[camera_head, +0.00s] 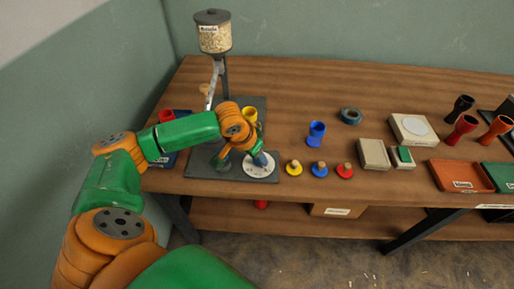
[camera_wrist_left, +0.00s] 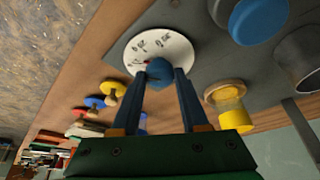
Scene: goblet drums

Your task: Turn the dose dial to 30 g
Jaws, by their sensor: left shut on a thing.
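The dose dial is a white disc (camera_head: 264,172) with dark markings, flat on a grey base plate near the table's front edge. In the left wrist view the dial face (camera_wrist_left: 177,48) shows markings and a small red mark, too small to read surely. Its blue knob (camera_wrist_left: 160,73) is between the fingers of my left gripper (camera_wrist_left: 161,80), which is shut on it. In the head view my left gripper (camera_head: 257,160) reaches down onto the dial and hides part of it. My right gripper is not in view.
A grain hopper (camera_head: 214,38) stands on a post behind the dial. A yellow cup (camera_head: 249,114) is close behind my gripper. Yellow, blue and red knobbed pieces (camera_head: 320,170) and a blue goblet (camera_head: 316,134) stand to the right. Trays and more goblets are farther right.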

